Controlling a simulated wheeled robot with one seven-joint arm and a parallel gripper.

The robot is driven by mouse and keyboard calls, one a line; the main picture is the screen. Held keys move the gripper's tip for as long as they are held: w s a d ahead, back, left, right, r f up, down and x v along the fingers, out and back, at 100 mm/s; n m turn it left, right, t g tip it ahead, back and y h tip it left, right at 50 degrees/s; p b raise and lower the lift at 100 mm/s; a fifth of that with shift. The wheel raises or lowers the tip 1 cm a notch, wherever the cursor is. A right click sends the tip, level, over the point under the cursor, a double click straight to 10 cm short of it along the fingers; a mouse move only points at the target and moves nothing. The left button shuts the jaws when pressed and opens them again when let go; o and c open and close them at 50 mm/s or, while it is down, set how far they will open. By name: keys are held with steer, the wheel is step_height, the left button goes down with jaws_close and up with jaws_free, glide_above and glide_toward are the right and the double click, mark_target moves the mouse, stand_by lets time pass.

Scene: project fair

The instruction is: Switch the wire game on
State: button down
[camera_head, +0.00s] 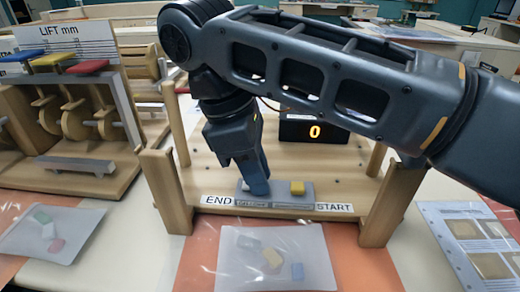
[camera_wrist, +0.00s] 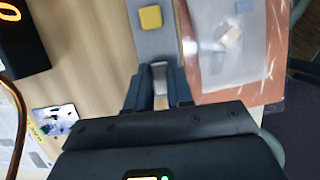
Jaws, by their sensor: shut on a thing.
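The wire game (camera_head: 215,170) is a wooden stand with END and START labels on its front edge. A grey control plate (camera_head: 278,199) sits there, with a yellow block-shaped button (camera_head: 297,187) on its right part. My gripper (camera_head: 258,190) points down at the left part of the plate and hides what it holds in the head view. In the wrist view, my gripper (camera_wrist: 158,88) is shut on a small silver switch lever (camera_wrist: 159,72). The yellow button (camera_wrist: 151,17) is apart from the fingers. A black display (camera_head: 314,129) shows a lit orange 0.
Wooden posts (camera_head: 165,190) (camera_head: 392,200) rise at both front corners. Clear bags of coloured blocks (camera_head: 272,257) (camera_head: 50,230) lie in front. A cam stand marked LIFT mm (camera_head: 70,130) is at left. A printed sheet (camera_head: 475,245) lies at right. A copper wire (camera_wrist: 15,115) shows in the wrist view.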

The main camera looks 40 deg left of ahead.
steer(key=p, duration=0.1)
steer(key=h+p, duration=0.1)
steer(key=p, duration=0.1)
steer(key=shift+s+a+r+t, duration=0.1)
steer(key=shift+a+r+t, duration=0.05)
steer(key=shift+r+t, duration=0.15)
steer(key=shift+f+p, duration=0.3)
steer(key=shift+p, duration=0.2)
steer(key=c, duration=1)
jaws_free()
steer(key=shift+r, duration=0.1)
steer(key=v, duration=0.7)
steer(key=shift+s+a+r+p, duration=0.2)
steer(key=shift+a+p, duration=0.05)
steer(key=shift+p, duration=0.2)
